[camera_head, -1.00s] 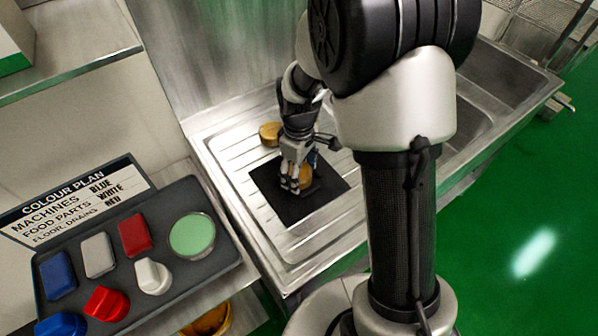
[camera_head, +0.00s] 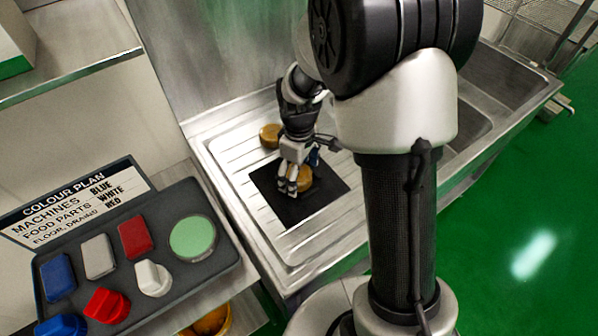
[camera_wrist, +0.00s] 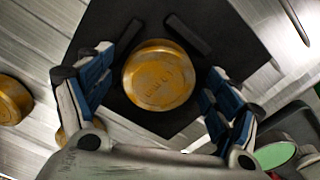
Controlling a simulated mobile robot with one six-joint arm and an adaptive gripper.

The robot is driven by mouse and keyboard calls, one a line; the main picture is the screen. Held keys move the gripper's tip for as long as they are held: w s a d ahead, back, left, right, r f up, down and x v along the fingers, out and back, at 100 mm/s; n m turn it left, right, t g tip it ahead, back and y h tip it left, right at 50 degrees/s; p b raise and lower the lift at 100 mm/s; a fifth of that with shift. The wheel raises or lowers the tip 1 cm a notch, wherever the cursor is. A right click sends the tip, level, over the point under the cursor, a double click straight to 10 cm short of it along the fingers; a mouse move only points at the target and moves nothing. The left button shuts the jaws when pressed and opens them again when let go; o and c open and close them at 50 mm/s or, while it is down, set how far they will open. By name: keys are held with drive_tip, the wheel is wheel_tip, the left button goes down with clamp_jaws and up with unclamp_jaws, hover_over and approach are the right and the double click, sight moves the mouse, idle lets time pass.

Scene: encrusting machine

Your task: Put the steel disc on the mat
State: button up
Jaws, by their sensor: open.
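A round, worn golden disc with raised lettering (camera_wrist: 160,75) lies on the black mat (camera_wrist: 115,25). In the head view this disc (camera_head: 305,180) shows beside my fingers, on the mat (camera_head: 325,192). My gripper (camera_head: 290,182) is just above it. In the wrist view its blue-padded fingers stand apart on either side of the disc, with gaps visible. No plainly silver disc shows; I cannot tell from colour whether this one is steel.
Another golden disc (camera_head: 270,134) lies on the ribbed steel drainboard (camera_head: 235,160) behind the mat; it also shows at the wrist view's left edge (camera_wrist: 12,100). A grey tray (camera_head: 190,278) with coloured blocks, knobs and a green disc stands left. The sink basin is right.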

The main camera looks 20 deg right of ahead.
wheel_tip(320, 180, up, 12)
drive_tip(key=p, duration=0.4)
drive_tip(key=s+r+m+t, duration=0.2)
drive_tip(key=s+r+m, duration=0.2)
drive_tip(key=s+r, duration=0.55)
drive_tip(key=s+r+m+t, duration=0.1)
drive_tip(key=s+m, duration=0.1)
drive_tip(key=s, duration=0.4)
drive_tip(key=s+r+m+t, duration=0.1)
drive_tip(key=s+r+m, duration=0.1)
drive_tip(key=s, duration=0.3)
drive_tip(key=shift+s+r+m+t, duration=0.3)
drive_tip(key=shift+s+m, duration=0.1)
